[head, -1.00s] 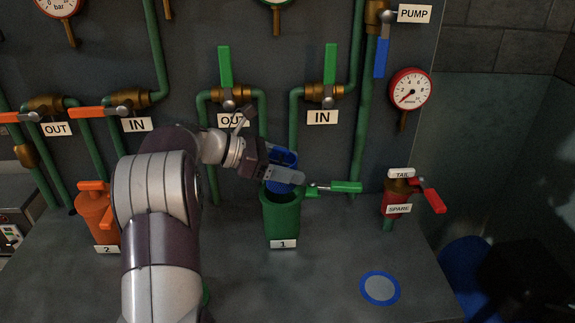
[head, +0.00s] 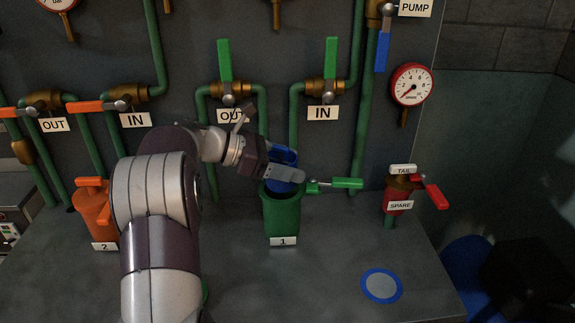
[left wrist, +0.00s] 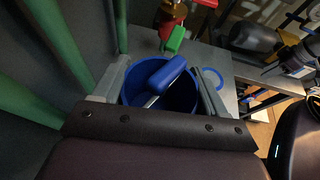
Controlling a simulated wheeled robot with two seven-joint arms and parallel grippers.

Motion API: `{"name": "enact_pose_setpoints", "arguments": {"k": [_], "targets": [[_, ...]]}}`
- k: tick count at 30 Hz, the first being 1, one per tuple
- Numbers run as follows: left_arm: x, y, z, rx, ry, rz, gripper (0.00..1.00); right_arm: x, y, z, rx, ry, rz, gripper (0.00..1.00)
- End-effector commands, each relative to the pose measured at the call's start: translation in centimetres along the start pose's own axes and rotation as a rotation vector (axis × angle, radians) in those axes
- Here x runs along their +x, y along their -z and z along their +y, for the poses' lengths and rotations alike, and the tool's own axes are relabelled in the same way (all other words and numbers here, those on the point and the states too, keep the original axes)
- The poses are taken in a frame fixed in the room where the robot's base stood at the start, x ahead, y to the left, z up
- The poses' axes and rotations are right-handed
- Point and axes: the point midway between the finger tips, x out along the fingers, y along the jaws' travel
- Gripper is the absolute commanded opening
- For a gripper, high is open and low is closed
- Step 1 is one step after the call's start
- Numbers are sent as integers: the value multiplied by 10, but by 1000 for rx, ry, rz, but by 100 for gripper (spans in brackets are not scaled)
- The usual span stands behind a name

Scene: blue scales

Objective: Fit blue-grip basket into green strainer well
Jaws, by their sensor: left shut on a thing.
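The blue-grip basket (head: 285,157) is at the mouth of the green strainer well (head: 281,218), which is labelled 1. In the left wrist view the basket (left wrist: 178,99) shows as a blue bucket shape with a blue grip bar across its top. My left gripper (head: 299,176) is shut on the basket, one finger on each side of its rim in the wrist view. The basket's lower part is hidden by the gripper and the well, so I cannot tell how deep it sits. My right gripper is not in view.
A green-handled valve (head: 335,184) sticks out right of the well. An orange strainer (head: 96,213) labelled 2 stands left, and a red spare one (head: 396,196) right. A blue-rimmed disc (head: 381,286) lies on the bench at front right. Green pipes (head: 365,130) run behind.

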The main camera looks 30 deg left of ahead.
Motion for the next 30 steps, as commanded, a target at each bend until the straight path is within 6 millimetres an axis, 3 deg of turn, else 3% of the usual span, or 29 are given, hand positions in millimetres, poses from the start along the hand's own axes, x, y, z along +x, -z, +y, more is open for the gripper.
{"name": "enact_pose_setpoints", "arguments": {"k": [30], "targets": [[0, -1, 0, 0, 0, 0, 39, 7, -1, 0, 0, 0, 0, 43]]}}
